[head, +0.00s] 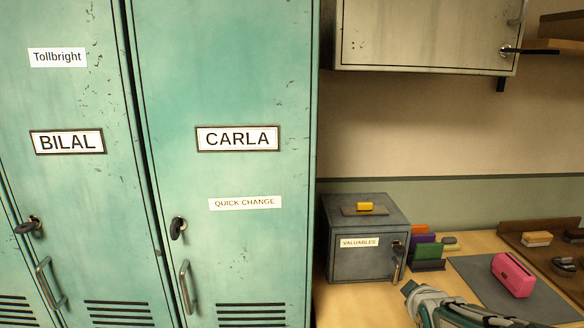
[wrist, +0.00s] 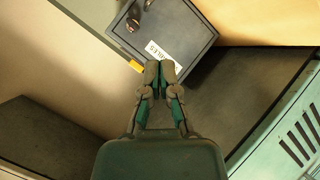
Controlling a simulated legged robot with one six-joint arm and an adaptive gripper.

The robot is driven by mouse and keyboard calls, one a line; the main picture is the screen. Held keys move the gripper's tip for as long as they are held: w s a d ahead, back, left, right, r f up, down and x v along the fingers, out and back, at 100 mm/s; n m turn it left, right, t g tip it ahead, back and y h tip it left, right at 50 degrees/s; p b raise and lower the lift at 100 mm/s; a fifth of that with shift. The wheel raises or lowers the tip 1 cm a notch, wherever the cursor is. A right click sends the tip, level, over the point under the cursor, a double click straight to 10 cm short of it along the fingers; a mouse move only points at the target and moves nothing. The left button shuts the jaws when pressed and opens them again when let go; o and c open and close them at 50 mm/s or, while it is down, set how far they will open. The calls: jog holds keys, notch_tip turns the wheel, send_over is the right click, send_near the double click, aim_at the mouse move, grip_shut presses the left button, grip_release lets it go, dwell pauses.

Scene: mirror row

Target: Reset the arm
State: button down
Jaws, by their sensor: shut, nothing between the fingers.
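My gripper (head: 410,289) shows at the bottom of the head view, in front of the bench and below the grey valuables box. In the wrist view my gripper (wrist: 160,70) has its two fingertips together, with nothing between them. It points toward the grey valuables box (wrist: 188,30), which looks tilted in that view. The gripper appears apart from the box, though the exact gap cannot be told. In the head view the valuables box (head: 345,275) stands shut on the bench, with a key and handle on its front.
Green lockers labelled BILAL (head: 90,190) and CARLA (head: 260,170) stand at the left, both shut. A yellow block (head: 365,206) lies on the box. Coloured upright items (head: 425,248) and a pink item (head: 512,274) on a dark mat are to the right. A wall cabinet (head: 425,35) hangs above.

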jog(key=s+a+r+m+g+y, duration=0.1)
jog(key=s+a+m+g, duration=0.2)
jog(key=s, duration=0.8)
jog(key=s+a+r+m+g+y, duration=0.1)
jog(key=s+a+m+g, duration=0.2)
jog(key=s+a, duration=0.3)
jog(key=s+m, duration=0.1)
jog(key=s, duration=0.4)
jog(key=shift+s+a+r+m, duration=0.2)
jog(key=shift+a+r+m, duration=0.05)
jog(key=shift+a+m, duration=0.15)
